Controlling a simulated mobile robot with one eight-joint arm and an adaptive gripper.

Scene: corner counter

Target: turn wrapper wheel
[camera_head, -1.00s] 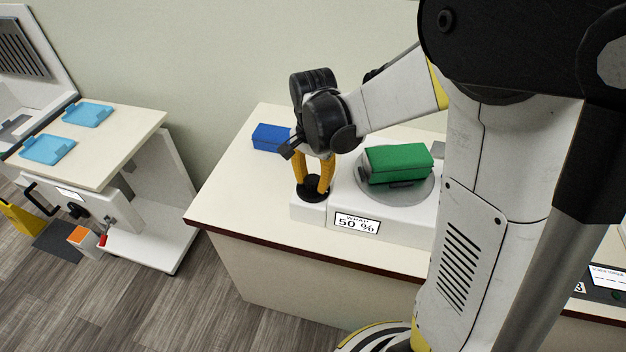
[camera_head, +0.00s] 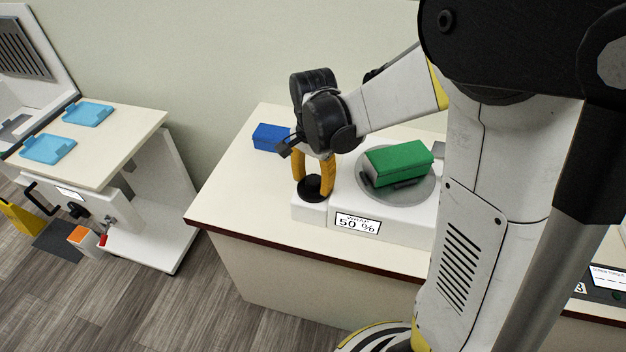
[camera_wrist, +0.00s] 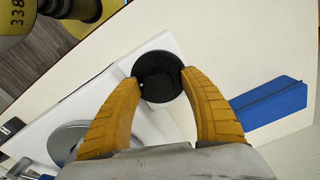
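The wrapper wheel (camera_head: 315,188) is a black round knob on the low left part of the white wrapper (camera_head: 390,222). It also shows in the wrist view (camera_wrist: 157,76) as a dark disc between my fingertips. My gripper (camera_head: 314,180) points down with its yellow fingers on opposite sides of the wheel. In the wrist view my gripper's tips (camera_wrist: 158,82) meet the wheel's rim on both sides. A green box (camera_head: 398,163) lies tilted on the wrapper's grey turntable (camera_head: 425,192).
A blue box (camera_head: 270,136) lies on the counter (camera_head: 225,190) behind and left of the wheel. The counter's left end is clear. A separate station (camera_head: 120,140) with light blue trays (camera_head: 48,149) stands at the left across a floor gap.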

